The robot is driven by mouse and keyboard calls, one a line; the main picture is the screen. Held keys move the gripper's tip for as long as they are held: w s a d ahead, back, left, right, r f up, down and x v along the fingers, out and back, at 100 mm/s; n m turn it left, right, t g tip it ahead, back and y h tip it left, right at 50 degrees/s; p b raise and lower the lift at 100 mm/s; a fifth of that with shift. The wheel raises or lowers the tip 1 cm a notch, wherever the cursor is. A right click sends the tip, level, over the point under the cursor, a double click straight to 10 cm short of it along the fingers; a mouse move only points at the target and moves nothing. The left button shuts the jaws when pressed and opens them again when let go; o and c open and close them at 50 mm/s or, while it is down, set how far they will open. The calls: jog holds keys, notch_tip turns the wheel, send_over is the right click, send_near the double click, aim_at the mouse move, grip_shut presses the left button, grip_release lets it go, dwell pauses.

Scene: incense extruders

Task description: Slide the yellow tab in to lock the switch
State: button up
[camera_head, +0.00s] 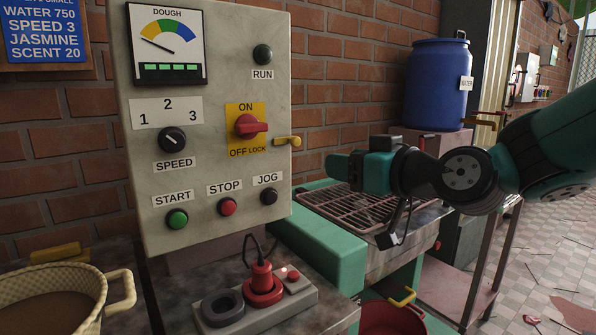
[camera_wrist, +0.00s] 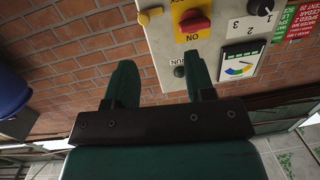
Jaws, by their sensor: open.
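The yellow tab (camera_head: 289,141) sticks out past the right edge of the grey control panel, level with the word LOCK. The red rotary switch (camera_head: 249,126) sits on a yellow plate between ON and OFF, its handle lying roughly level. The wrist view is turned over; there the yellow tab (camera_wrist: 150,15) and red switch (camera_wrist: 194,21) show at the top, beyond my fingers. My gripper (camera_head: 336,166) is open and empty, to the right of the panel and a little lower than the tab, apart from it. The fingers also show in the wrist view (camera_wrist: 160,78).
The control panel (camera_head: 220,60) also carries a speed knob (camera_head: 172,140), several buttons and a dough gauge. Below stand a corded red plug base (camera_head: 262,285), a woven basket (camera_head: 60,295) and a drying rack (camera_head: 350,203). A blue barrel (camera_head: 436,85) stands behind my arm.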

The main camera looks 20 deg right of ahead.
jog(key=d+t, duration=0.1)
jog(key=d, duration=0.1)
jog(key=h+p, duration=0.1)
jog(key=p, duration=2)
send_near(298, 141)
jog(key=shift+m+t, duration=0.3)
jog(key=x, duration=0.8)
jog(key=shift+w+a, duration=0.1)
jog(key=shift+a, duration=0.05)
jog(key=shift+w+a+f+p, duration=0.25)
jog(key=shift+w+f+p, duration=0.05)
jog(key=shift+w+p, duration=0.4)
